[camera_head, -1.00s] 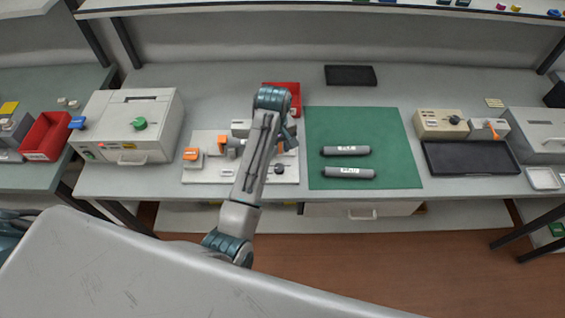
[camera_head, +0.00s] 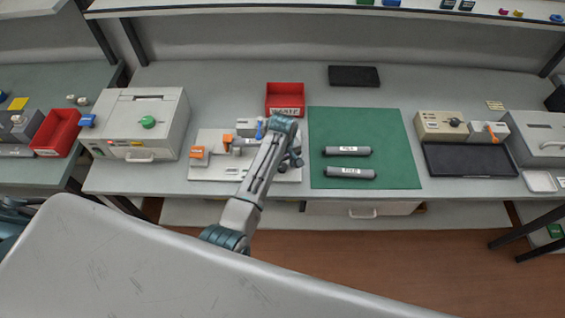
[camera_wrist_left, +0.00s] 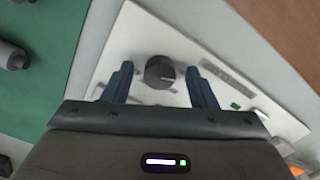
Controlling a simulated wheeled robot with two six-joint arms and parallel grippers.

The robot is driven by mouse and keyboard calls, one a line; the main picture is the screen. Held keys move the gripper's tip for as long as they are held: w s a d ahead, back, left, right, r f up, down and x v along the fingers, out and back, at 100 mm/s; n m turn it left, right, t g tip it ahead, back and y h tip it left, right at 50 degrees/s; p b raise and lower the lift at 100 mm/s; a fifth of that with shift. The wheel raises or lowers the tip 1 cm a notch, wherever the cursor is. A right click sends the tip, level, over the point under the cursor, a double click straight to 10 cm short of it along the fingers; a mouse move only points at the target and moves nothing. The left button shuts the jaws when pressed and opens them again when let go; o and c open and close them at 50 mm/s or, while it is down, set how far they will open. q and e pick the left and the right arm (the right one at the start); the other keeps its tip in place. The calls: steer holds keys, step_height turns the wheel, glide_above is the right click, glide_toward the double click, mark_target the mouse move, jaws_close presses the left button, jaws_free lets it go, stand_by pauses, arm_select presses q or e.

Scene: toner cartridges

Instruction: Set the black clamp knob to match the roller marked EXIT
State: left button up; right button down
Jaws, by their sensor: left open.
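The black knob (camera_wrist_left: 160,70) sits on the white fixture plate (camera_wrist_left: 137,40) in the left wrist view, with a pale pointer line on its top. My left gripper (camera_wrist_left: 161,84) is open, its two fingers on either side of the knob with gaps showing; whether they are down at its height I cannot tell. In the head view my left gripper (camera_head: 291,162) is over the right part of the plate (camera_head: 215,172) and largely hides the knob. Two dark grey rollers, upper (camera_head: 363,152) and lower (camera_head: 369,173), lie on the green mat (camera_head: 385,125); their white labels are too small to read surely.
Orange clamp parts (camera_head: 198,153) and a blue piece (camera_head: 259,130) stand on the plate. A red bin (camera_head: 285,90) is behind it. A grey machine (camera_head: 165,115) stands left. A beige box (camera_head: 434,127) with another black knob (camera_head: 456,122) stands right of the mat.

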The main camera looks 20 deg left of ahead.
arm_select(q)
steer(key=c, duration=1)
steer(key=shift+o, duration=0.2)
